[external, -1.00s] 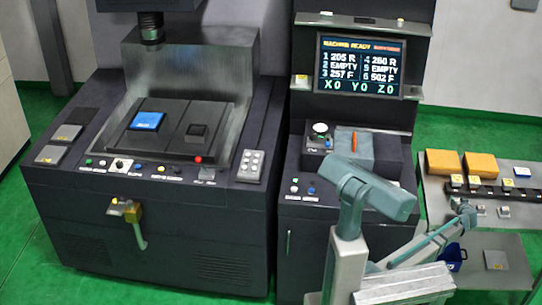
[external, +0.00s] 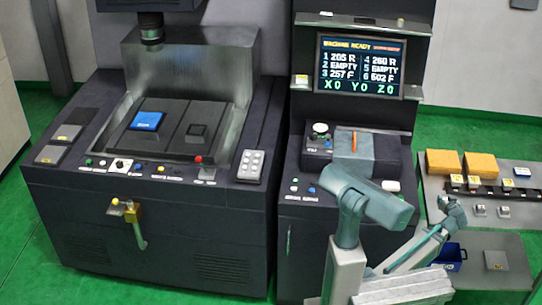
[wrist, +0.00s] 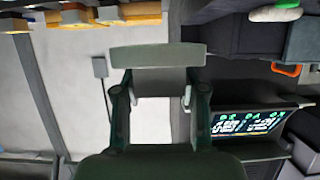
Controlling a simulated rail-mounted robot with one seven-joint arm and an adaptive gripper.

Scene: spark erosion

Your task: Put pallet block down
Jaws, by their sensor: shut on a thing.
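In the wrist view my gripper (wrist: 160,100) is shut on a grey block, which I take to be the pallet block (wrist: 158,57). The block has a wide flat bar and a narrower part between the fingers. In the external view my gripper (external: 452,212) is small, at the left edge of the side bench (external: 432,190). The held block cannot be made out clearly there. Several small metal blocks (external: 480,210) and tagged blocks (external: 457,181) stand on the bench, to the right of my gripper.
Two orange boxes (external: 480,163) stand at the back of the bench. A blue bin (external: 449,257) is on the lower shelf. The control cabinet (external: 300,245) with its screen (external: 358,66) stands left of the bench. The erosion machine (external: 150,210) is further left.

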